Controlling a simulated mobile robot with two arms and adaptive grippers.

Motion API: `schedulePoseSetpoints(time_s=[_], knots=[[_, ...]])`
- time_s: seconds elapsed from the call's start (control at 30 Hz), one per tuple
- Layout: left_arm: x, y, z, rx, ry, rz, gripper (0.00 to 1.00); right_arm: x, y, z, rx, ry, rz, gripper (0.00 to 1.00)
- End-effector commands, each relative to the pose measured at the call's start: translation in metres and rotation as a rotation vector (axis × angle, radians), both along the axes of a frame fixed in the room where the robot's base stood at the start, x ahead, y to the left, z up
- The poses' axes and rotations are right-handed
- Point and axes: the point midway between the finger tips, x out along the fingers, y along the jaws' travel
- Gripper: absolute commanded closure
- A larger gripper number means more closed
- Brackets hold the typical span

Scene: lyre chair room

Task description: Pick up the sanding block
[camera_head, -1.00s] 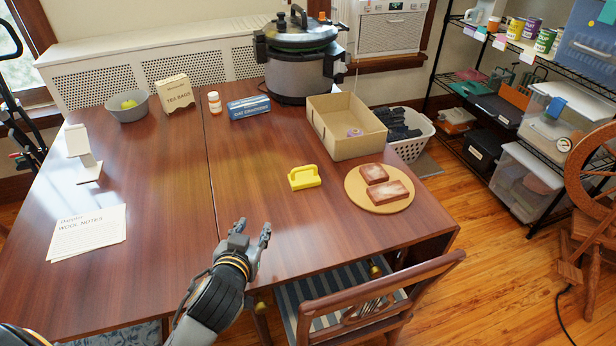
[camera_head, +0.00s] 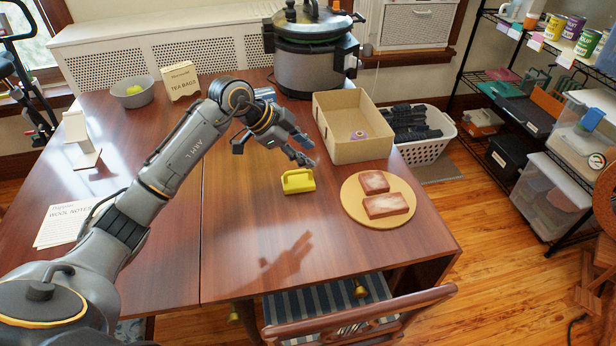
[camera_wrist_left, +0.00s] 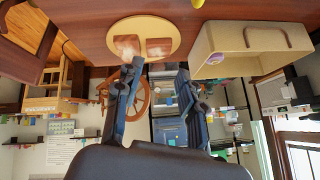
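The sanding block (camera_head: 298,182) is a yellow block with a raised handle, lying on the wooden table (camera_head: 235,225) left of a round board. In the left wrist view, which is upside down, a bit of yellow, seemingly the sanding block (camera_wrist_left: 198,3), shows at the top edge. My left gripper (camera_head: 309,152) is open and empty, above the table, just above and beyond the block in the head view. Its two spread fingers show in the wrist view (camera_wrist_left: 160,66) with nothing between them. My right gripper is not in view.
The round board (camera_head: 352,205) with two reddish-brown blocks is right of the sanding block. An open cardboard box (camera_head: 352,150) holding a purple item stands behind. A large pot (camera_head: 305,70) and tea bags box (camera_head: 180,80) are farther back. A chair (camera_head: 360,315) stands at the front.

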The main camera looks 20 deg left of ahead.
Motion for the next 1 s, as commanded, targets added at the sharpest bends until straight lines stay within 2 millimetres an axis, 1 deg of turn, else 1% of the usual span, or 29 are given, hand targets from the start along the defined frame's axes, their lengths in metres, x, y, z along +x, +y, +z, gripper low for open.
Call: schedulePoseSetpoints(time_s=[0.03, 0.1, 0.2, 0.23, 0.37, 0.5, 0.6, 0.7, 0.87, 1.0], knots=[[0.000, 0.024, 0.001, 0.056, 0.054, 0.068, 0.61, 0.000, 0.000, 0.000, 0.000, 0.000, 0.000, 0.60], [-0.002, 0.048, 0.001, 0.111, 0.115, 0.147, 0.61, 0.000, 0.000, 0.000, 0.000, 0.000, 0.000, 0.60], [-0.005, 0.067, 0.000, 0.154, 0.164, 0.217, 0.61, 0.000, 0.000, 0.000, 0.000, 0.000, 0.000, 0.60], [-0.005, 0.070, -0.002, 0.161, 0.173, 0.229, 0.61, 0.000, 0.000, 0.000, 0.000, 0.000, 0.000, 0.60], [0.000, 0.069, -0.019, 0.166, 0.187, 0.241, 0.61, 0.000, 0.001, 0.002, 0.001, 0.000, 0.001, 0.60], [0.011, 0.063, -0.045, 0.163, 0.186, 0.239, 0.61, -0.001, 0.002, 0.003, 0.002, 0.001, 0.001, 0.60], [0.018, 0.059, -0.061, 0.163, 0.184, 0.237, 0.61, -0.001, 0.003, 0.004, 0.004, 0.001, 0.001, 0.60], [0.022, 0.057, -0.072, 0.165, 0.182, 0.236, 0.61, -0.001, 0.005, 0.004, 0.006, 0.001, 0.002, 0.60], [0.026, 0.056, -0.081, 0.165, 0.181, 0.237, 0.61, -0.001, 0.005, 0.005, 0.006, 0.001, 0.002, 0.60], [0.033, 0.057, -0.098, 0.163, 0.185, 0.238, 0.61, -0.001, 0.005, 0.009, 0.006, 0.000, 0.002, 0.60]])
